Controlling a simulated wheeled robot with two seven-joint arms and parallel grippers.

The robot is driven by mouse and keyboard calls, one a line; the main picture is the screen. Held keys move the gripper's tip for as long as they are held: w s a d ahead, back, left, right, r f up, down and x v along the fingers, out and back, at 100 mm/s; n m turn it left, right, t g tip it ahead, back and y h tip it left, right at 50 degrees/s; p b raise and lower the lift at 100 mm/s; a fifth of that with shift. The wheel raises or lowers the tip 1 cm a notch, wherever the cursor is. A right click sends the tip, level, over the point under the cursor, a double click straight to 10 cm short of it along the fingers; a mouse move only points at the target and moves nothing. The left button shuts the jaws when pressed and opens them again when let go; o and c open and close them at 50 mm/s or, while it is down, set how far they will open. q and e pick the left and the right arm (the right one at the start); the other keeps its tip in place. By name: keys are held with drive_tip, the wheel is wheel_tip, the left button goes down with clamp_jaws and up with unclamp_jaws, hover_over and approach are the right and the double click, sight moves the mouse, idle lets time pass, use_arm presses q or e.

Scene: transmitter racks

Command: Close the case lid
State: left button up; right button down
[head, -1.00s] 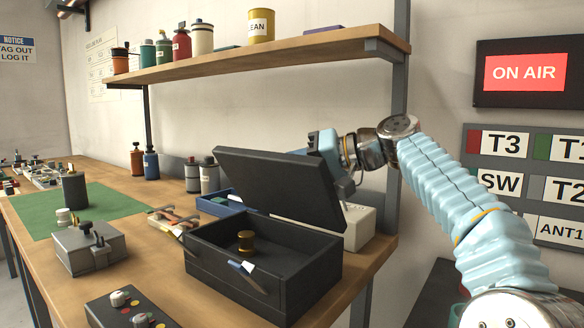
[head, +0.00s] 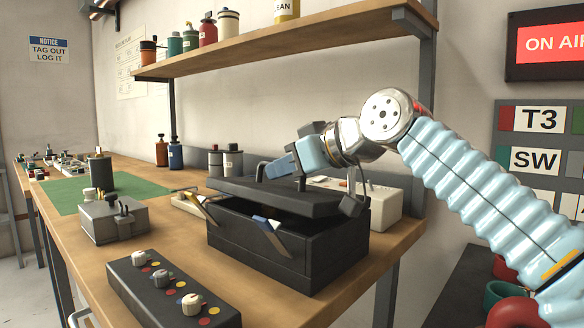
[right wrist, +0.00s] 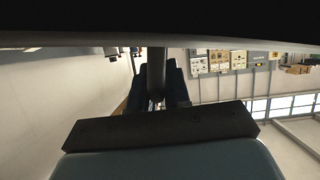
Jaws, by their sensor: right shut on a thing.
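The black case (head: 290,262) stands on the wooden bench near its right end. Its lid (head: 265,193) is tilted low over the box, nearly flat, with a dark narrow gap along the front. Two latches stand out at the front, one at the left (head: 203,209) and one in the middle (head: 270,229). The fingertips are partly hidden. In the right wrist view a dark edge fills the top. My left gripper is not in view.
A control box with knobs (head: 170,295) sits in front of the case at the left. A grey box (head: 115,220) stands further left. A pale box (head: 380,205) is behind the case. The shelf (head: 290,38) hangs above.

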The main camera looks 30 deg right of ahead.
drive_tip(key=shift+s+a+f, duration=0.1)
drive_tip(key=shift+a+f, duration=0.05)
drive_tip(key=shift+f, duration=0.3)
drive_tip(key=shift+s+a+f+b, duration=0.1)
drive_tip(key=shift+a+f+b, duration=0.2)
drive_tip(key=shift+f+b, duration=0.2)
drive_tip(key=shift+a+f, duration=0.1)
drive_tip(key=c, duration=1.2)
unclamp_jaws()
drive_tip(key=shift+o, duration=0.2)
drive_tip(key=v, duration=1.4)
drive_tip(key=shift+p, duration=0.35)
